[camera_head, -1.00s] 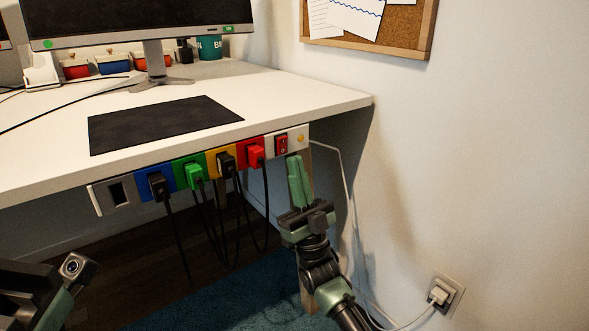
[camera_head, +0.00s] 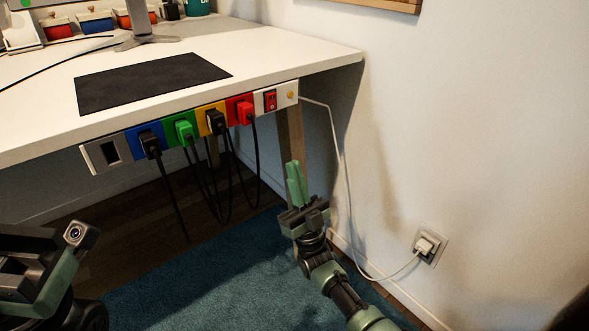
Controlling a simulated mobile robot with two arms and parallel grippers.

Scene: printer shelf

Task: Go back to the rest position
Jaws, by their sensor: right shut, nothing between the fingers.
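My right gripper (camera_head: 294,168) is shut and empty, its green fingers pointing up. It is in front of and below the right end of the power strip, apart from it, over the blue rug. My left arm shows at the lower left with a camera on it; its fingertips cannot be made out. The power strip (camera_head: 111,153) is fixed along the desk's front edge. Its blue, green, yellow and red sockets each hold a plug with a hanging cable. The red switch (camera_head: 270,100) sits near its right end.
The white desk (camera_head: 270,60) carries a black mat (camera_head: 150,83), a monitor stand (camera_head: 140,28) and small coloured containers. A wall outlet (camera_head: 429,244) holds a white plug with a cable running to the strip. The blue rug (camera_head: 205,285) is clear.

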